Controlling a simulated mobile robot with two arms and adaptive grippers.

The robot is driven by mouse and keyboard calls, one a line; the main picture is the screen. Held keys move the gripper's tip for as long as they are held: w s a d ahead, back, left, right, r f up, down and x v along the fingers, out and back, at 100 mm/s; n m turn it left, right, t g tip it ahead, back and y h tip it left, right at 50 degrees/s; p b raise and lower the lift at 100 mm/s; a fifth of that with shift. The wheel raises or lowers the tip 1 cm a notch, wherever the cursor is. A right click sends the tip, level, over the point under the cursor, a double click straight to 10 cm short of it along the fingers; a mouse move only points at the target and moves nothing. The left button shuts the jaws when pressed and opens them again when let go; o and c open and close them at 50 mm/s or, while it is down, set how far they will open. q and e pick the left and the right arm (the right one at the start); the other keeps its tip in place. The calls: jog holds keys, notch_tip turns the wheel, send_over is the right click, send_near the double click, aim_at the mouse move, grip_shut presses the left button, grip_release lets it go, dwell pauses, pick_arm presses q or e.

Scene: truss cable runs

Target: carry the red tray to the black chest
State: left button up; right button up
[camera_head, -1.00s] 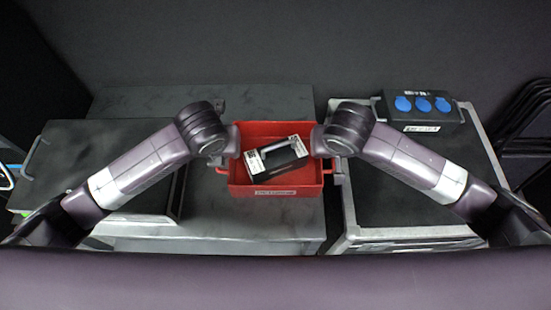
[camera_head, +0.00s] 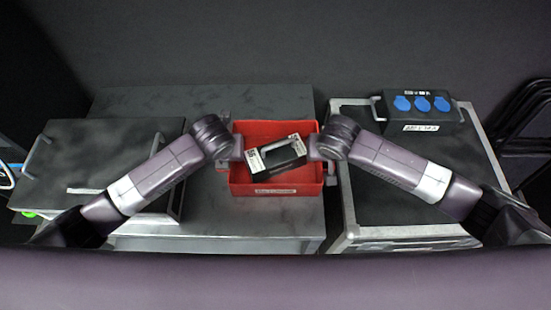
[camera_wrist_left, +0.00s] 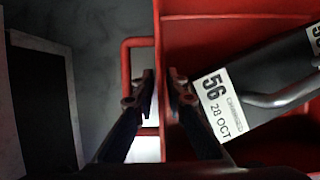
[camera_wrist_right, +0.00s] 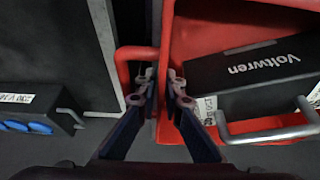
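The red tray (camera_head: 275,186) sits on the grey table between my grippers, with a black handled box (camera_head: 278,158) tilted across its inside. My left gripper (camera_head: 235,146) is at the tray's left side. In the left wrist view its fingers (camera_wrist_left: 161,88) stand either side of the red rim, beside a red loop handle (camera_wrist_left: 126,70). My right gripper (camera_head: 316,149) is at the right side; its fingers (camera_wrist_right: 162,86) straddle that rim the same way. Narrow gaps show between fingers and rim, so both look slightly open. Two black-topped chests flank the table; which one is meant is unclear.
The left black chest (camera_head: 95,150) has pale handles and a clear top. The right chest (camera_head: 385,170) has metal edges and carries a black socket box (camera_head: 420,112) with blue covers at its back. The grey table (camera_head: 180,103) is bare around the tray.

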pick_arm(q)
jog(key=shift+c, duration=0.3)
pick_arm(e)
jog(key=shift+c, duration=0.3)
pick_arm(q)
grip_shut()
pick_arm(e)
grip_shut()
pick_arm(q)
jog(key=shift+w+r, duration=0.15)
jog(key=shift+r, duration=0.1)
pick_arm(e)
jog(key=shift+w+r, duration=0.15)
jog(key=shift+r, duration=0.15)
